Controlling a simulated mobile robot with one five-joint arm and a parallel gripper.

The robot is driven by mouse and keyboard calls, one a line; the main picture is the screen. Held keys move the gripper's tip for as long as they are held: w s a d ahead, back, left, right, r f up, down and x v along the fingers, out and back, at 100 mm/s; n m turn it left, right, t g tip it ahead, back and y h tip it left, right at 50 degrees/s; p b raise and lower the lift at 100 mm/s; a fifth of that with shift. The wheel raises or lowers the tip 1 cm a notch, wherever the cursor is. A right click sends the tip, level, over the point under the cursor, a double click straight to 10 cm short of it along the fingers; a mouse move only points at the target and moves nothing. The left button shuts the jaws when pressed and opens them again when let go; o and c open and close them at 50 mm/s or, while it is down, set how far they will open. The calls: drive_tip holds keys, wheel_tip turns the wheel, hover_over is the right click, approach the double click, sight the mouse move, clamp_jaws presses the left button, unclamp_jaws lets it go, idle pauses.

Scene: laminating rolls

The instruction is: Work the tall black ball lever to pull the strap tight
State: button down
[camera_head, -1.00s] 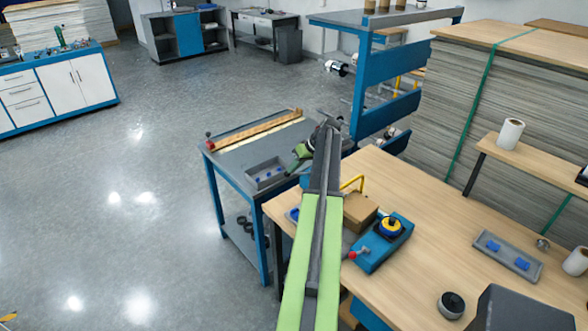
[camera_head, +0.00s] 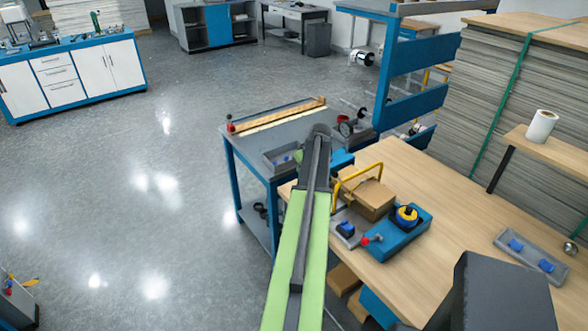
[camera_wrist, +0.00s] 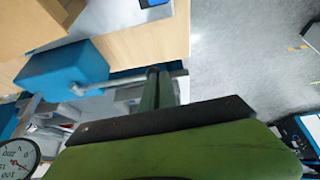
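My gripper's green fingers (camera_wrist: 164,88) show in the wrist view, close together, with a dark bar across their base. A grey rod (camera_wrist: 132,78) runs from a blue block (camera_wrist: 62,70) up to the fingertips. I cannot tell whether the rod is the lever or whether the fingers touch it. In the head view my arm hides most of the gripper near the gap between the grey table and the wooden bench. I cannot pick out the tall black ball lever or its strap for sure in either view.
A grey table (camera_head: 258,146) carries a wooden bar (camera_head: 282,116) and a red-knobbed post (camera_head: 230,122). On the wooden bench (camera_head: 455,208) stand a yellow hoop (camera_head: 341,194), a cardboard box (camera_head: 368,200) and a blue device (camera_head: 395,238). Open floor (camera_head: 130,150) lies left.

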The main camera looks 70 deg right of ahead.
drive_tip(key=shift+f+b, duration=0.3)
drive_tip(key=shift+f, duration=0.15)
drive_tip(key=shift+s, duration=0.2)
drive_tip(key=w+a+p+v, duration=0.1)
drive_tip(key=p+v, duration=1.1)
drive_tip(key=v, duration=0.2)
drive_tip(key=shift+p, duration=0.3)
